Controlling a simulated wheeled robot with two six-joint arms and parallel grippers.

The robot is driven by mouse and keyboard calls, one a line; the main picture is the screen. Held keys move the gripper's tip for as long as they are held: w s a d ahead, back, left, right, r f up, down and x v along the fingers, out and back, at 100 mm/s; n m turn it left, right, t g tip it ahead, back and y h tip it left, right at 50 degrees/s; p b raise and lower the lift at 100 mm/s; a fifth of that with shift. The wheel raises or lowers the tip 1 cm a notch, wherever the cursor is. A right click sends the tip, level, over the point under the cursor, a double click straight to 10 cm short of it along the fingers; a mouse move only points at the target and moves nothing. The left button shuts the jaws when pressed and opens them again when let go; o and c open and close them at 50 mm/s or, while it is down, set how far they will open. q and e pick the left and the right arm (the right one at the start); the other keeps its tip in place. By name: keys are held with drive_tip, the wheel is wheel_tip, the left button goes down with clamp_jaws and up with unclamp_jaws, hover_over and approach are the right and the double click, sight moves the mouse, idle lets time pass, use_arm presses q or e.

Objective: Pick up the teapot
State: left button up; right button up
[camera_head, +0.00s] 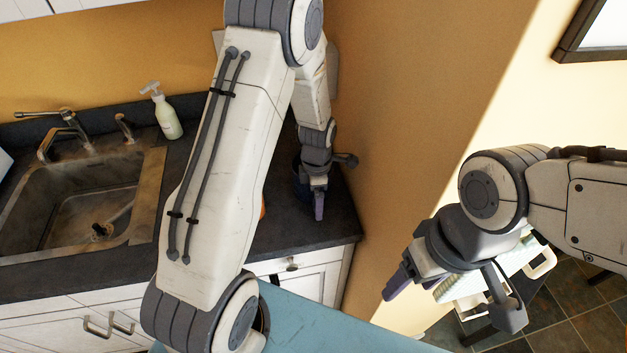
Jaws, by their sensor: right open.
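A dark blue rounded thing (299,182), perhaps the teapot, stands on the dark counter near the wall corner. Most of it is hidden behind my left arm and gripper, so its handle and spout do not show. My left gripper (319,207) points down right beside it or in front of it. I cannot tell whether it touches the thing, or whether its fingers are apart. My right gripper (393,286) is open and empty, off to the right and well away from the counter.
The dark counter (338,220) ends at the wall on the right. A sink (75,215) with a tap (62,127) is at the left, and a soap bottle (166,115) stands behind it. An orange thing (263,206) is mostly hidden by my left arm.

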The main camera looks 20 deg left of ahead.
use_arm(q)
drive_tip(key=shift+f, duration=0.55)
clamp_jaws()
drive_tip(key=shift+w+r, duration=0.1)
drive_tip(key=shift+r, duration=0.05)
